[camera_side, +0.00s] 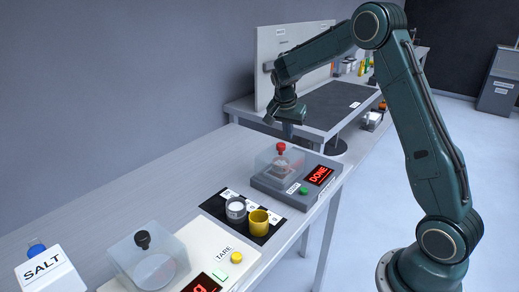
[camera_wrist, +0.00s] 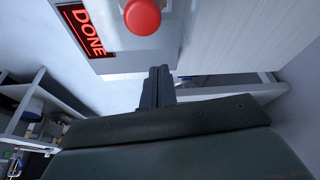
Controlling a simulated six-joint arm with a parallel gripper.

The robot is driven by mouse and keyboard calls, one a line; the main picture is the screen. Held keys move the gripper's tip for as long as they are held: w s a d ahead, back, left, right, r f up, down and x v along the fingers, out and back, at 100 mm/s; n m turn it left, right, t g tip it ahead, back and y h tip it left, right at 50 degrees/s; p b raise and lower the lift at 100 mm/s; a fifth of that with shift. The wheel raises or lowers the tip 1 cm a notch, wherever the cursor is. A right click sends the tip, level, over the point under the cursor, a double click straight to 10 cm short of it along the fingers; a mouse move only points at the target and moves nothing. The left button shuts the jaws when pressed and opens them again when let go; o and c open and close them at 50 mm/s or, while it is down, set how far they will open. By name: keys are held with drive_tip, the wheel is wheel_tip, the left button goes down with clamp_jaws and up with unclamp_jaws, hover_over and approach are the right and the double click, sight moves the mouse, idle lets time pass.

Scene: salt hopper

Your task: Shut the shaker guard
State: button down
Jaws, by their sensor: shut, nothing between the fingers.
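The shaker (camera_side: 262,182) is a grey box with a lit red DONE display (camera_side: 319,176) and a green button (camera_side: 303,190). Its clear guard (camera_side: 266,163) sits down over the top of the box, with a red knob (camera_side: 281,147) on it. Something small shows dimly inside the guard. In the wrist view the red knob (camera_wrist: 142,17) and the DONE display (camera_wrist: 85,33) are near the top edge. My gripper (camera_side: 288,133) is shut and empty, pointing down just behind the guard and above knob height. Its closed fingers (camera_wrist: 157,85) look apart from the knob.
A white scale (camera_side: 240,272) with a black-knobbed clear cover (camera_side: 150,255) and a SALT container (camera_side: 48,275) stand at front left. A second bench (camera_side: 335,105) with a panel is behind.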

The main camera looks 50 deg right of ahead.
drive_tip(key=s+a+r+n+t, duration=0.1)
drive_tip(key=s+a+r+n, duration=0.1)
drive_tip(key=s+a+r, duration=0.4)
drive_tip(key=s+a+r+n+t, duration=0.15)
drive_tip(key=a+r, duration=0.25)
drive_tip(key=r, duration=0.5)
drive_tip(key=s+a+n+y, duration=0.1)
drive_tip(key=s+a+n, duration=0.3)
drive_tip(key=s, duration=0.3)
drive_tip(key=s+a+f+n+t+y, duration=0.1)
drive_tip(key=s+a+n, duration=0.3)
drive_tip(key=s, duration=0.3)
drive_tip(key=s+a+f+n+t+y, duration=0.1)
drive_tip(key=s+a+n, duration=0.3)
drive_tip(key=s, duration=0.4)
drive_tip(key=shift+a+f+y, duration=0.15)
drive_tip(key=shift+a+y, duration=0.25)
drive_tip(key=shift+y, duration=0.1)
